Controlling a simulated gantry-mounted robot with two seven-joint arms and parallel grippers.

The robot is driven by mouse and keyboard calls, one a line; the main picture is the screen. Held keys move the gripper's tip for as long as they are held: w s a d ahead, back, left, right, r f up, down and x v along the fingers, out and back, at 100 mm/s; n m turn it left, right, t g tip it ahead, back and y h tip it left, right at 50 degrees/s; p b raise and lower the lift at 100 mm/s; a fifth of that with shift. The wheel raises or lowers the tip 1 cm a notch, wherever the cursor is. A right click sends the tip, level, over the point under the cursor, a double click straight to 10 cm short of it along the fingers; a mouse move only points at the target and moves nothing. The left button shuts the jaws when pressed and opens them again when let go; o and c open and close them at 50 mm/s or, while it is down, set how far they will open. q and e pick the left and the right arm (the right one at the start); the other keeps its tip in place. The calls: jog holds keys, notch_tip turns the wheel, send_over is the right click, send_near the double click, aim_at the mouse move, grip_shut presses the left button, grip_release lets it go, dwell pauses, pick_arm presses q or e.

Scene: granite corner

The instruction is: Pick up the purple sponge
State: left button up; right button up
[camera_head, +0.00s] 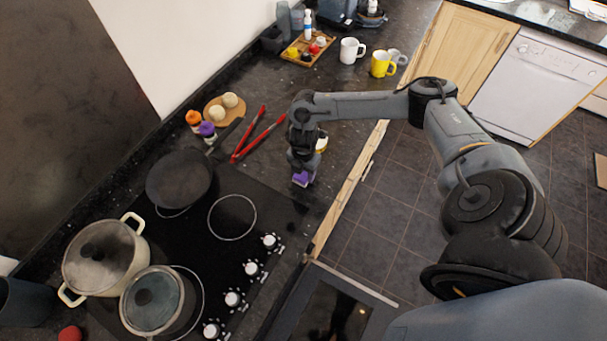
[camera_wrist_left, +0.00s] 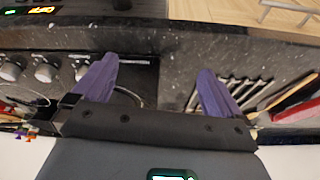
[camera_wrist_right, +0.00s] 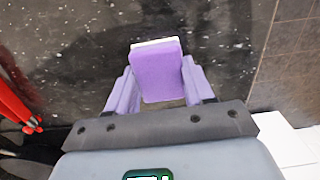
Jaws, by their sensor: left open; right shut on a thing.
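The purple sponge (camera_head: 302,179) shows at the tip of my right arm in the head view, over the dark counter close to its front edge. In the right wrist view the sponge (camera_wrist_right: 157,76) has a white layer along its far edge. My right gripper (camera_wrist_right: 158,84) is shut on it, one purple finger at each side. I cannot tell how far the sponge is above the counter. My left gripper (camera_wrist_left: 157,66) is open and empty in the left wrist view, its purple fingers wide apart. The left arm is not in the head view.
A black hob (camera_head: 262,205) with knobs, a frying pan (camera_head: 180,178) and two pots lies left of the sponge. Red tongs (camera_head: 259,134) lie behind it. A white mug (camera_head: 349,50), a yellow mug (camera_head: 381,65) and a wooden tray (camera_head: 294,59) stand farther back.

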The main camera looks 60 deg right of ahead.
jog(key=shift+r, duration=0.15)
jog(key=shift+r, duration=0.55)
notch_tip(320, 180, up, 2)
jog(key=shift+r+b, duration=0.2)
jog(key=shift+b, duration=0.4)
jog(key=s+d+r+b, duration=0.3)
jog(key=s+d+r, duration=0.4)
jog(key=s, duration=0.1)
jog(key=shift+s+d, duration=0.35)
jog(key=shift+d, duration=0.05)
jog(key=shift+r, duration=0.1)
